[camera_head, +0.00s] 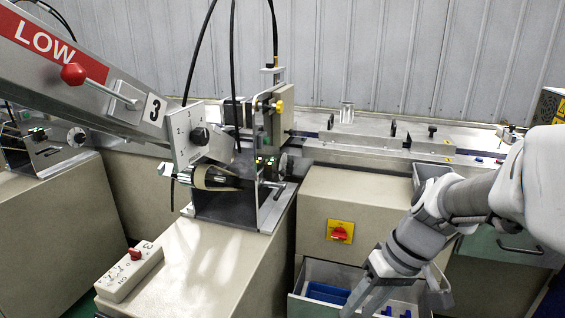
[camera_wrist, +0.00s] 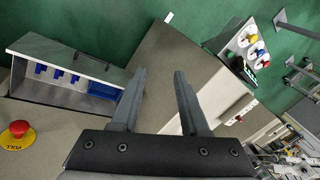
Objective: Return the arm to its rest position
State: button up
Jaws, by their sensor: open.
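My gripper (camera_head: 399,301) is at the lower right of the head view, at the end of my white and grey arm, over the open drawer (camera_head: 322,271). In the wrist view my gripper (camera_wrist: 154,82) has its two dark fingers spread apart with nothing between them. Behind the fingers there is a beige cabinet top and green floor. The arm reaches in from the right edge of the head view, bent downward at the wrist.
The open drawer holds a blue bin (camera_head: 327,293) and small blue pieces; it also shows in the wrist view (camera_wrist: 45,92). A red knob on a yellow plate (camera_head: 340,232) is left of my arm. The stick wrapper machine (camera_head: 240,205) stands at left. Green floor (camera_wrist: 110,25) is clear.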

jog(key=s+r+m+t+h, duration=0.2)
jog(key=s+r+t+h, duration=0.25)
jog(key=s+r, duration=0.3)
notch_tip(320, 180, up, 16)
jog(key=d+p, duration=0.1)
jog(key=p, duration=1.4)
jog(key=shift+s+r+m+t+p, duration=0.25)
jog(key=shift+s+m+t+p, duration=0.05)
jog(key=shift+s+t+p, duration=0.1)
